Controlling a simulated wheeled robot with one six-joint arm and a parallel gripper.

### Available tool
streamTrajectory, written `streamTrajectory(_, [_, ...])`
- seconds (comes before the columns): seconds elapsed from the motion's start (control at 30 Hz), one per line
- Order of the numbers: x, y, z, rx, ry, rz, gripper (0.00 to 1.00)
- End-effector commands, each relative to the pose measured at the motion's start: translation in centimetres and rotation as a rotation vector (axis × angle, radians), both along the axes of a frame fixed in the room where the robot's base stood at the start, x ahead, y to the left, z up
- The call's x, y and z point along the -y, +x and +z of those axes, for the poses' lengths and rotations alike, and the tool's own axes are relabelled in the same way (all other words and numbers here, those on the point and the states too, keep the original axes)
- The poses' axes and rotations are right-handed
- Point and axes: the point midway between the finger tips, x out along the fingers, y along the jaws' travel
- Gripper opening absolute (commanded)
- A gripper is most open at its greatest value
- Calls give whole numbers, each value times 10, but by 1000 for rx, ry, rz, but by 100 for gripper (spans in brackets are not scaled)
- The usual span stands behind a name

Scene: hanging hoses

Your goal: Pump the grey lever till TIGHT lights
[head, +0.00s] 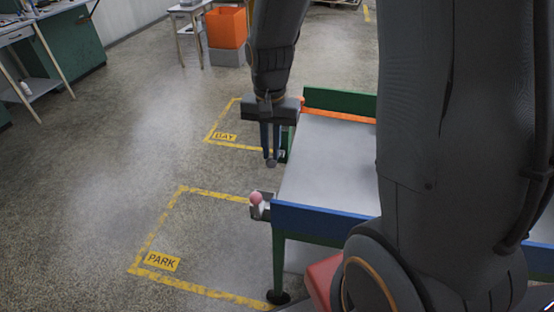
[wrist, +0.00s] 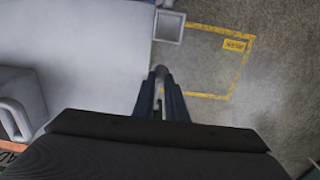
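My gripper (head: 271,160) points down beside the left edge of the table, its two dark blue fingers close together. A small grey knob, the visible end of the grey lever (head: 271,163), sits at the fingertips. In the wrist view, my gripper's fingers (wrist: 160,82) converge on this grey lever knob (wrist: 160,71), one on each side, and appear closed on it. The rest of the lever is mostly hidden by the fingers. I see no TIGHT lamp or lettering in either view.
A pink ball (head: 256,198) stands on a bracket at the table's near left corner. The table (head: 325,165) has blue, green and orange edges. Yellow-marked PARK (head: 163,262) and BAY (head: 224,137) floor zones lie left of it.

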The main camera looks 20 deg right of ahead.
Motion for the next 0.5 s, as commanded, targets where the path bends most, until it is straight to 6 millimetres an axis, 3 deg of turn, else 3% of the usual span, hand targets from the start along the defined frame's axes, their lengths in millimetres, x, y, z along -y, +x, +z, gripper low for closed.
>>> streamTrajectory(0.5, [-6,-10,-21,-1,0,1,11])
